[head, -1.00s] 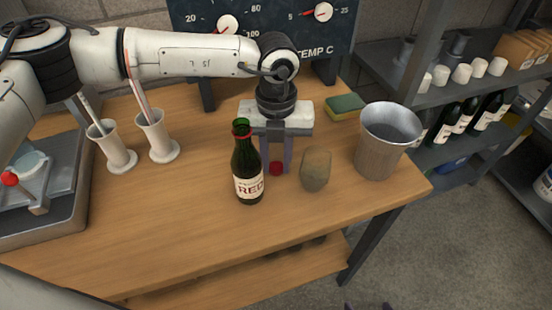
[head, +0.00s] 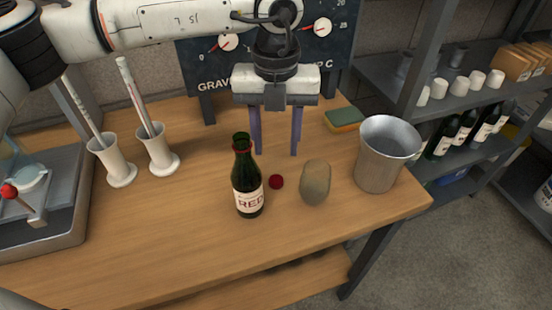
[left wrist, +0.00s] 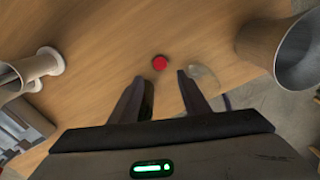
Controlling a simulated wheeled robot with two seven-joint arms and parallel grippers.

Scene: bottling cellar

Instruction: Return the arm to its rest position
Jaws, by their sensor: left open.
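My left gripper (head: 277,153) is open and empty, fingers pointing down above the wooden table, behind the bottle and the red cap. Its two spread fingers also show in the left wrist view (left wrist: 161,80). The dark green bottle (head: 249,190) with a "RED" label stands upright and uncapped. A small round red cap (head: 276,181) lies on the table just right of the bottle; in the left wrist view it (left wrist: 160,62) lies beyond the fingertips. My right gripper is not in view.
A yellow-green sponge (head: 344,118) lies behind. Two white holders (head: 118,165) with tubes stand left. A gauge panel (head: 270,45) is at the back. The table's front is clear.

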